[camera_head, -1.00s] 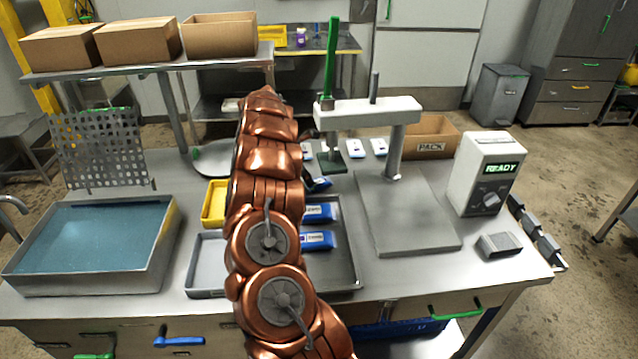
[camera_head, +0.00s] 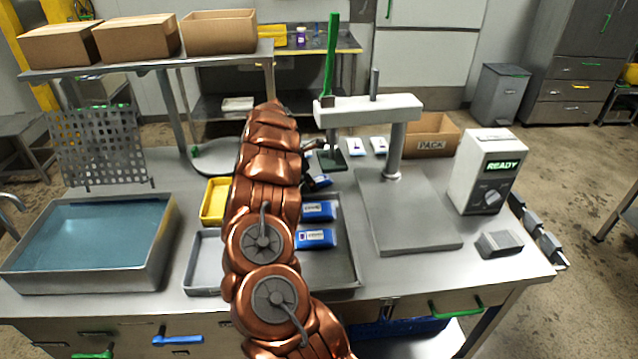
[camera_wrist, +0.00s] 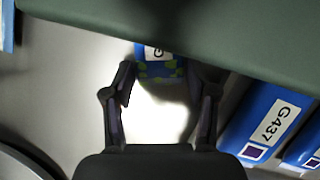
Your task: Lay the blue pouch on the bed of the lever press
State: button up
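In the wrist view my gripper (camera_wrist: 160,80) has its two dark fingers spread, one at each side of a blue pouch with a white label (camera_wrist: 160,64). The fingertips look level with its sides. I cannot tell whether they grip it. A dark green-grey band hides its far part. In the head view my copper arm hides most of the gripper. The lever press stands right of the arm, with its grey bed (camera_head: 410,220) bare, its green lever (camera_head: 331,60) upright and its dark pressing plate (camera_head: 333,160) at the left end of the beam.
A grey tray (camera_head: 345,270) holds blue pouches (camera_head: 315,238) beside the bed. More pouches (camera_head: 355,147) lie behind the press. A pouch marked G437 (camera_wrist: 268,122) lies right of my gripper. A water basin (camera_head: 90,278), a yellow bin (camera_head: 213,202) and a READY box (camera_head: 487,170) stand around.

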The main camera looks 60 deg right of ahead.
jog(key=c, duration=0.8)
jog(key=shift+w+a+r, duration=0.1)
